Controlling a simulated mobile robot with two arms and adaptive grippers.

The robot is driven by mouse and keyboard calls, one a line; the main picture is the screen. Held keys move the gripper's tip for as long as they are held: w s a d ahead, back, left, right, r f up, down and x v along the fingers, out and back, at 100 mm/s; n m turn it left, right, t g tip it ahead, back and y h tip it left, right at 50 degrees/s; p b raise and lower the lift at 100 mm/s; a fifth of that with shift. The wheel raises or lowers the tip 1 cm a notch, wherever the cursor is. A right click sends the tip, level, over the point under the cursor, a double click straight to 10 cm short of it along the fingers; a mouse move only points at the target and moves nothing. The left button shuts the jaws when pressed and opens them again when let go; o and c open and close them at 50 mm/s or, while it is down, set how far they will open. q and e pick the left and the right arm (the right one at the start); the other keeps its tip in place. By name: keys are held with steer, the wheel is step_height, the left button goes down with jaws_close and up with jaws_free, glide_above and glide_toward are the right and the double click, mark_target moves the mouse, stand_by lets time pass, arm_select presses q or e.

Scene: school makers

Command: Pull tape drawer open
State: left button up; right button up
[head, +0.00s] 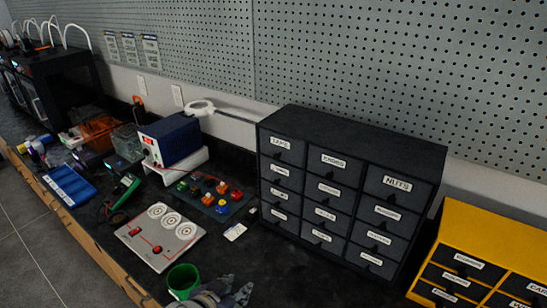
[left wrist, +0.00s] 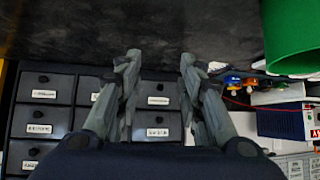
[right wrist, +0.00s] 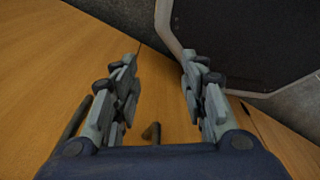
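The tape drawer (head: 282,148) is the top left drawer of a black drawer cabinet (head: 350,139) in the head view. Its front is flush with its neighbours, with a white label and a small dark knob. My left gripper (head: 228,291) is at the bottom of the head view, in front of and apart from the cabinet. In the left wrist view my left gripper (left wrist: 157,62) is open and empty, with drawer fronts behind its fingers. The tape drawer cannot be singled out there. My right gripper (right wrist: 160,62) is open and empty before wooden panels.
A green cup (head: 184,279) stands close beside my left gripper. A white board with dials (head: 160,237), a tray of coloured parts (head: 213,195) and a blue power supply (head: 172,139) lie left of the cabinet. A yellow drawer cabinet (head: 492,236) stands right.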

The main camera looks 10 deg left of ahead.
arm_select(q)
steer(key=w+r+t+h, duration=0.3)
steer(key=w+r+t, duration=0.2)
steer(key=w+r, duration=0.7)
steer(key=m+t+h, duration=0.2)
glide_toward(276, 157)
steer(key=p+x, duration=0.3)
steer(key=x, duration=0.4)
steer(key=shift+w, duration=0.3)
steer(key=shift+x, duration=0.75)
arm_select(e)
steer(key=shift+s+d+r, duration=0.15)
steer(key=shift+s+r, duration=0.05)
steer(key=shift+r, duration=0.65)
steer(key=shift+s+d+r, duration=0.1)
steer(key=shift+s+r, duration=0.1)
steer(key=shift+r, duration=0.65)
arm_select(q)
steer(key=shift+c, duration=0.5)
jaws_close()
arm_select(e)
steer(key=shift+a, duration=0.1)
